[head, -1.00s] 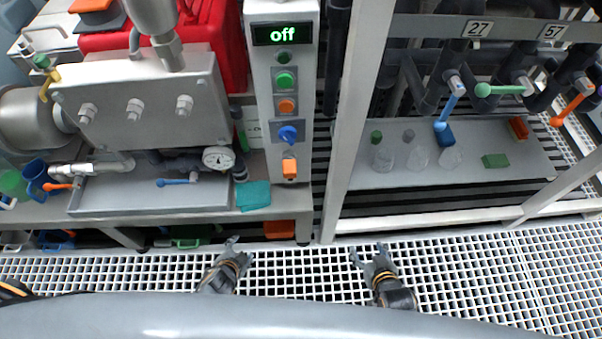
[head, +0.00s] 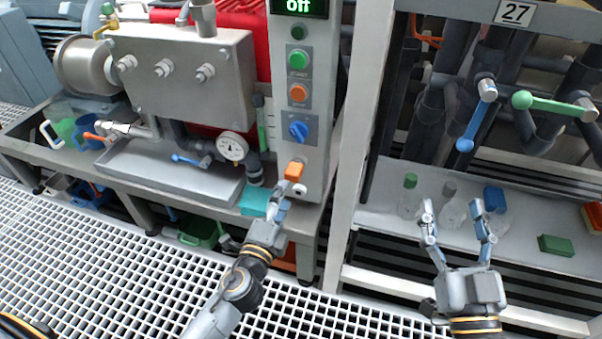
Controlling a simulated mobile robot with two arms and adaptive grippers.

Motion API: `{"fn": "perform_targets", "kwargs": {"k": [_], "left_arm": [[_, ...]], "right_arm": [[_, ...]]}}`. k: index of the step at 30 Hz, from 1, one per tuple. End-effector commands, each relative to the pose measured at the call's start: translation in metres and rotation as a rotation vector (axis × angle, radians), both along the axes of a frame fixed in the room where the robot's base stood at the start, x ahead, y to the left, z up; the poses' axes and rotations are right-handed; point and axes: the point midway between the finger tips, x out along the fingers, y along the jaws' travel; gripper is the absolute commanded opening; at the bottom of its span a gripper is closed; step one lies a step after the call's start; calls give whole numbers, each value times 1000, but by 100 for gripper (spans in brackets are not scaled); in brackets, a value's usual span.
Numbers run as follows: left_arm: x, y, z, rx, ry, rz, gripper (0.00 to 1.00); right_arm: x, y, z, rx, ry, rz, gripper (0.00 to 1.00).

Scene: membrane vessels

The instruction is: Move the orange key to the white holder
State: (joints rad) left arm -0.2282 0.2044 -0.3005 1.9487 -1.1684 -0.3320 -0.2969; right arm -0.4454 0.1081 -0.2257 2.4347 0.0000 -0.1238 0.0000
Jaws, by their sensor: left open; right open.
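The orange key (head: 294,170) is a small orange block low on the front of the light grey control panel (head: 342,110), below the blue knob. A small pale round fitting with a dark centre (head: 300,190) sits just under it; I cannot tell whether this is the white holder. My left gripper (head: 279,193) is open, just below and left of the key. Its fingertips are close to the key, and contact cannot be told. My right gripper (head: 454,212) is open and empty, in front of the lower shelf at the right.
A teal cloth (head: 256,201) lies at the bench edge beside my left gripper. Clear bottles (head: 453,208) stand on the right shelf behind my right gripper. A pale upright post (head: 371,100) stands between my grippers. Blue (head: 476,125) and green (head: 550,104) valve handles hang above the shelf.

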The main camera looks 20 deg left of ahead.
Motion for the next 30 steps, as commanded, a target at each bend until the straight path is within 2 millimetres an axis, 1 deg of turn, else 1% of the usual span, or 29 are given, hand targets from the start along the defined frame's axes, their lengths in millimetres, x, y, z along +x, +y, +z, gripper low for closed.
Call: {"fn": "perform_targets", "kwargs": {"k": [9,14,18,23,27,30], "left_arm": [[1,0,1,0,0,0,58],[10,0,1,0,0,0,58],[29,0,3,0,-1,1,58],[52,-1,2,-1,0,1,58],[70,-2,1,-1,0,1,58],[80,-2,0,-2,0,1,58]], "right_arm": [[0,0,0,-1,3,0,64],[2,-1,-5,-9,32,-2,64],[4,-2,-16,-27,98,-5,64],[4,-3,-25,-39,145,-8,64],[4,-2,-25,-37,136,-7,64],[4,-2,-22,-33,122,-8,64]]}}
